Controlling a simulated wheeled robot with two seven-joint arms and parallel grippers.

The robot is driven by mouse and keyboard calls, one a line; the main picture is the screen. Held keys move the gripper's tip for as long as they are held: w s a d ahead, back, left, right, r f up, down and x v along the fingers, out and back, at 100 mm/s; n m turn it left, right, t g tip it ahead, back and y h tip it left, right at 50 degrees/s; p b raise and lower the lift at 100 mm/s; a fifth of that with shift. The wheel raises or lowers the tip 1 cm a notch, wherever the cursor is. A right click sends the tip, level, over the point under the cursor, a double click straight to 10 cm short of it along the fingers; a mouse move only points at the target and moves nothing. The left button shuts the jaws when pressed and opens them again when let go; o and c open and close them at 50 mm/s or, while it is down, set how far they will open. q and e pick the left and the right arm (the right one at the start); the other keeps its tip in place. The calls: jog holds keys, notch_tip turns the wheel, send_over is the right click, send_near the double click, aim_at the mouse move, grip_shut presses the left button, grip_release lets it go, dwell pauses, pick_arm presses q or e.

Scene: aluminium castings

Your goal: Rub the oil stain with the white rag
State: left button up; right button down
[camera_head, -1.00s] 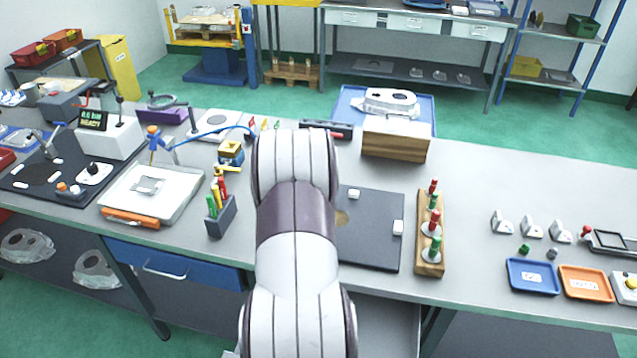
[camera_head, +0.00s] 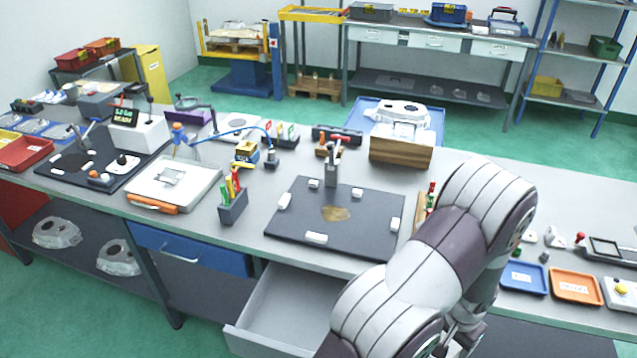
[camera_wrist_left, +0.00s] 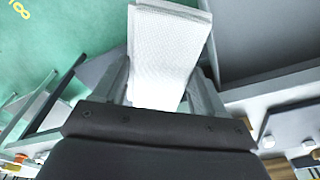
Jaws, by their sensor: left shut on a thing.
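The oil stain (camera_head: 336,213) is a brownish-yellow patch near the middle of the dark plate (camera_head: 300,225) on the bench. The white rag (camera_wrist_left: 165,50) shows in the left wrist view as a folded, textured cloth. My left gripper (camera_wrist_left: 163,88) is shut on it, with the rag reaching out beyond the fingers. Green floor and grey bench parts lie behind the rag, so it is away from the stain. One of my arms bends across the lower right of the head view; no gripper fingers are clear there. My right gripper is not seen.
White blocks (camera_head: 316,238) edge the plate, and a toggle clamp (camera_head: 333,165) stands at its back. A grey drawer (camera_head: 285,310) is open below. A pen holder (camera_head: 233,205) is to the left, a wooden block (camera_head: 400,152) behind, and trays (camera_head: 525,278) to the right.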

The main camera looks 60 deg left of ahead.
pick_arm(q)
jog(key=shift+m, duration=0.6)
jog(key=w+d, duration=0.1)
jog(key=w, duration=0.1)
jog(key=w+d, duration=0.1)
jog(key=d, duration=0.1)
jog(key=shift+w+d+r, duration=0.2)
jog(key=shift+w, duration=0.15)
